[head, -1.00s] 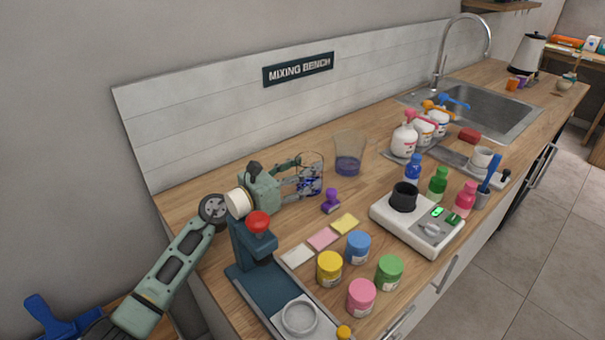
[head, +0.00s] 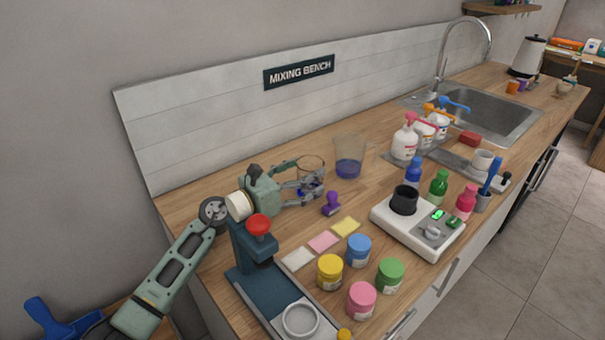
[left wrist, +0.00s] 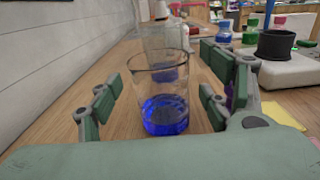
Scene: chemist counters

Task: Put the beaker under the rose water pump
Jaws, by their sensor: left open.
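A clear glass beaker (head: 312,168) with blue liquid stands on the wooden counter. It also shows in the left wrist view (left wrist: 164,100), between the spread fingers of my left gripper (head: 300,183), with gaps on both sides. My left gripper is open, and its near finger partly hides the beaker's lower part in the head view. Three white pump bottles stand to the right near the sink, with pink, orange and blue pump heads; the one with the pink head (head: 404,143) is nearest. Their labels are too small to read. My right gripper is not in view.
A second glass vessel with blue contents (head: 348,158) stands just right of the beaker. A purple stamp-like object (head: 331,203), a white hot-plate device (head: 415,228) and several coloured jars and bottles crowd the front. A dark blue press (head: 252,243) stands beside my left arm.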

